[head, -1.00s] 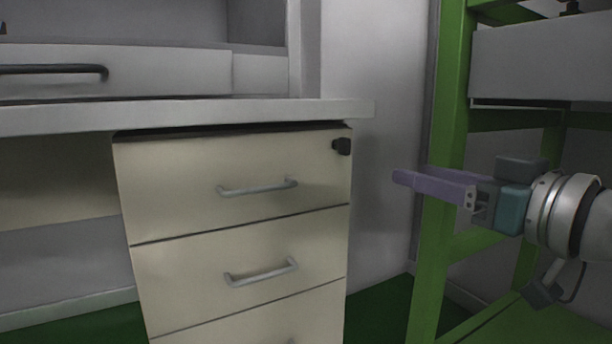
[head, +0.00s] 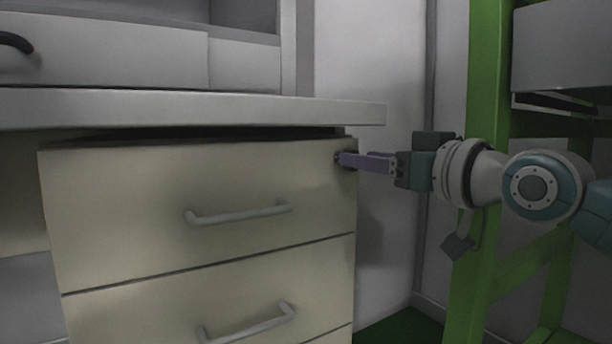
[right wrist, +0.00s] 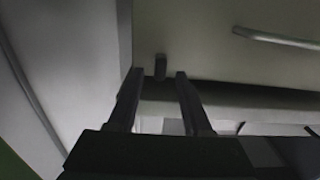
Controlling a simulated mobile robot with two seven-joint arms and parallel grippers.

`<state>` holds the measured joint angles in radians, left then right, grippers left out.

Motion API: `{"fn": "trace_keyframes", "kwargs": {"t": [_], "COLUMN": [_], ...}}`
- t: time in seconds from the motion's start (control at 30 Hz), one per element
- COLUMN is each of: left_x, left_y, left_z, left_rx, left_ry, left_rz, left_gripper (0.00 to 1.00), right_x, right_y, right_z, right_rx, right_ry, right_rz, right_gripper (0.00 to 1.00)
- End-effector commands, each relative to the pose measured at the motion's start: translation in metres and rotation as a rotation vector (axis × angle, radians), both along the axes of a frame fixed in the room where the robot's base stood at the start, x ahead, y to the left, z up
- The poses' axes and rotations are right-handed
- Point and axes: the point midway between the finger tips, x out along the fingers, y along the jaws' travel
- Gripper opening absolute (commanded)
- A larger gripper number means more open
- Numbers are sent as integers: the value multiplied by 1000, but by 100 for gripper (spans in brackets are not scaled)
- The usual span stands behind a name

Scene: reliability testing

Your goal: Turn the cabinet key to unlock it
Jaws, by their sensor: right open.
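The cream drawer cabinet (head: 130,200) stands under a grey worktop, its drawers shut. The dark key (right wrist: 160,67) sticks out of the top drawer's front near its upper right corner. In the head view it is mostly hidden by my right gripper (head: 343,160). That gripper's purple fingers reach in from the right, their tips close to the key. In the right wrist view the two fingers are open, and the key shows in the gap at their tips. I cannot tell whether either finger touches it. My left gripper is out of view.
The worktop edge (head: 200,110) overhangs just above the key. Drawer handles (head: 237,214) stick out to the left. A green frame (head: 488,110) stands at the right behind my arm. Bare wall lies between cabinet and frame.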

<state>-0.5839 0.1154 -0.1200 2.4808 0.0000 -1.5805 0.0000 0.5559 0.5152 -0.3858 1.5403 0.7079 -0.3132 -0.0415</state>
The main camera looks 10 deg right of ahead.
Motion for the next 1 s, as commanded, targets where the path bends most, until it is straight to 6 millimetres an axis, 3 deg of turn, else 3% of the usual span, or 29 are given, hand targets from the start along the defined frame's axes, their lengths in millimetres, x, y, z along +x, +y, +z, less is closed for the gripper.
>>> {"fn": "trace_keyframes", "kwargs": {"t": [0.03,0.2,0.57,1.0], "left_x": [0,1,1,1], "left_y": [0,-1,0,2], "left_z": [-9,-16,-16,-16], "left_rx": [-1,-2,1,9], "left_ry": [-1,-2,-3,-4], "left_rz": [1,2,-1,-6], "left_gripper": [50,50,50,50], "right_x": [6,19,23,22], "right_y": [2,7,8,8], "right_z": [-4,-2,0,0], "right_rx": [1,1,0,0], "right_ry": [-2,0,1,1], "right_rz": [0,0,1,0], "right_gripper": [50,50,50,2]}}
